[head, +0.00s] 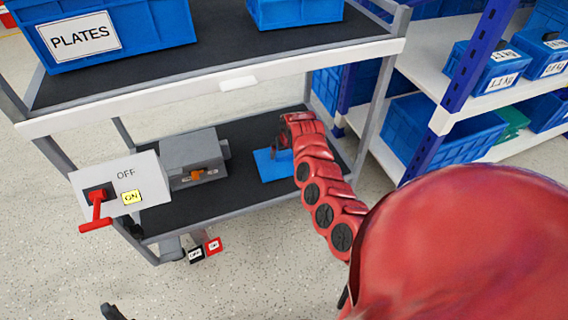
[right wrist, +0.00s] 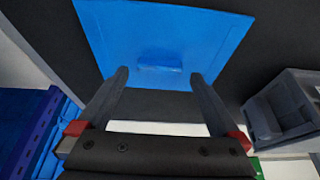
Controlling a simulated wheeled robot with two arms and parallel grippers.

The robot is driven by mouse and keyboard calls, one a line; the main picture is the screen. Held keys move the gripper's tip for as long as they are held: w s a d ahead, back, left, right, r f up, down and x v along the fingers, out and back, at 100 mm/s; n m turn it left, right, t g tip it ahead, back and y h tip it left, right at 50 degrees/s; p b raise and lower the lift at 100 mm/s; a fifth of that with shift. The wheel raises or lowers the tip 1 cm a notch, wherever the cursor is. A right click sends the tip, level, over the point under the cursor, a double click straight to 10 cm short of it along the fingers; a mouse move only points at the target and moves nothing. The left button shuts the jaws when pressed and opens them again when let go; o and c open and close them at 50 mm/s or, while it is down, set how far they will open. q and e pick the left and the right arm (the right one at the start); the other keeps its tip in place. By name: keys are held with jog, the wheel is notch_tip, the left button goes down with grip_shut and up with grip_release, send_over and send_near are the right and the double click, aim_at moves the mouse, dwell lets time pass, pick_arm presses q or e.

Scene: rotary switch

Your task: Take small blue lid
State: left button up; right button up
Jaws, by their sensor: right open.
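The small blue lid (head: 268,168) lies flat on the dark lower shelf of the cart, to the right of a grey box. My right gripper (head: 277,149) is over the lid. A small black part (head: 113,312) at the bottom left edge may be my left gripper.
The grey box (head: 193,150) with an orange knob stands on the lower shelf (head: 185,213). A switch panel (head: 120,187) with a red handle is at the cart's left. The upper shelf (head: 215,50) overhangs the lid's shelf. Shelving with blue bins (head: 460,130) stands at the right.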

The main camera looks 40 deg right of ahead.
aim_at(284, 158)
jog(key=shift+b+x, duration=0.7)
jog(key=shift+x, duration=0.75)
jog(key=c, duration=1.3)
